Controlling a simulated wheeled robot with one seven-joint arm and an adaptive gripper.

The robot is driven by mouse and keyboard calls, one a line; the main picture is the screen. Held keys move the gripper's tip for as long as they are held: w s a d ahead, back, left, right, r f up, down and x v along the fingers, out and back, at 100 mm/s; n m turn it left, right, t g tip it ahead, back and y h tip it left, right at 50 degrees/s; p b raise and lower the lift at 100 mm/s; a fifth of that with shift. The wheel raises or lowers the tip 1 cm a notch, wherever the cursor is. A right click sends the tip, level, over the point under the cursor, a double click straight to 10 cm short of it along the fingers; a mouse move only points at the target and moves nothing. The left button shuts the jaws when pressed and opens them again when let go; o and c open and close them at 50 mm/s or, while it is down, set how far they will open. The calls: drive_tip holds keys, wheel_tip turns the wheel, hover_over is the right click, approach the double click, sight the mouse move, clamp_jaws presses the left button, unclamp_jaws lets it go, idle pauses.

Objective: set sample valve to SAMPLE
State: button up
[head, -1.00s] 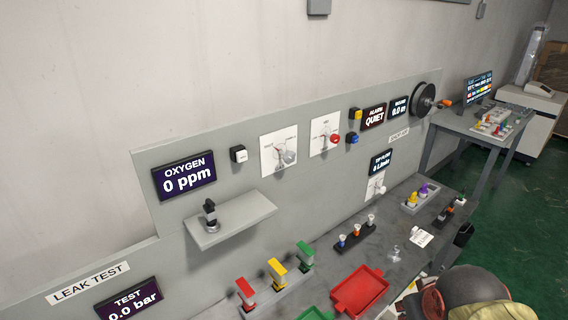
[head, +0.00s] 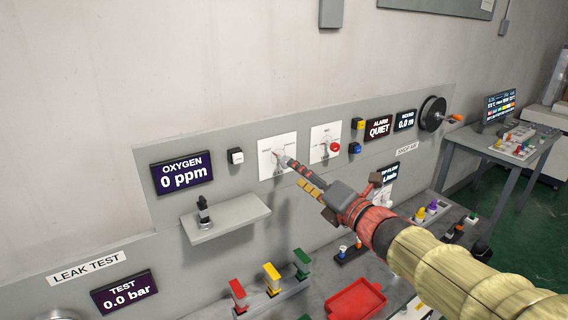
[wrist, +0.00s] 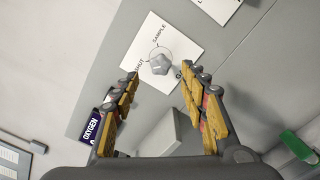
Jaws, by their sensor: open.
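The sample valve is a pale grey knob (wrist: 160,64) on a white square plate (wrist: 187,45) with the words SAMPLE and SHUT and a third label partly hidden by a finger. Which label the knob points to I cannot tell. In the head view the plate (head: 266,160) is on the grey panel, left of a similar plate with a red knob. My gripper (wrist: 162,78) is open and empty, its fingers apart on either side of the knob's line. In the head view my gripper (head: 293,172) reaches to the plate and partly hides the knob; contact cannot be told.
The OXYGEN display (head: 182,174) and a white button (head: 235,156) are left of the plate. A small shelf (head: 228,218) with a black-topped fitting juts out below. Red, yellow and green handles and a red tray (head: 355,301) are lower down.

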sight(286, 162)
drive_tip(key=x, duration=0.7)
drive_tip(key=shift+w+a+b, duration=0.1)
drive_tip(key=shift+w+b, duration=0.2)
drive_tip(key=shift+b, duration=0.1)
drive_tip(key=c, duration=0.4)
drive_tip(key=c, duration=0.7)
clamp_jaws()
